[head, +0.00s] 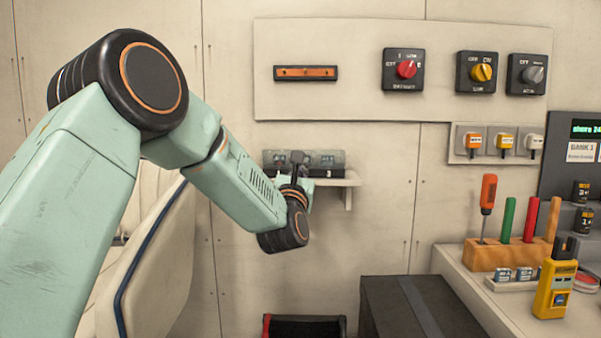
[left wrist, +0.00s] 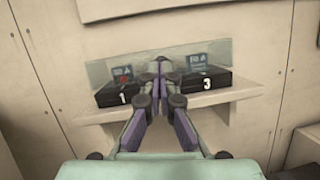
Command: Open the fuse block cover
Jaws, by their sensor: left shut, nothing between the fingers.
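The black fuse block (head: 327,173) sits on a small wall shelf, and its numbers 1 and 3 show in the left wrist view (left wrist: 216,81). A clear, greenish panel (left wrist: 222,52) stands roughly upright along the back of the block; it looks like the cover, raised. It also shows in the head view (head: 333,157). Small blue-labelled fuses show in front of the panel. My left gripper (left wrist: 160,77) is shut and empty, with its fingertips in front of the middle of the block and hiding that part. I cannot tell whether they touch it. My right gripper is not in view.
The wall shelf (head: 347,181) has a bracket below it. Rotary switches (head: 403,69) are on the wall panel above right. A wooden tool rack (head: 489,256) and yellow meter (head: 554,290) stand on the right counter. A dark box (head: 385,315) is below. A padded seat (head: 165,245) is at left.

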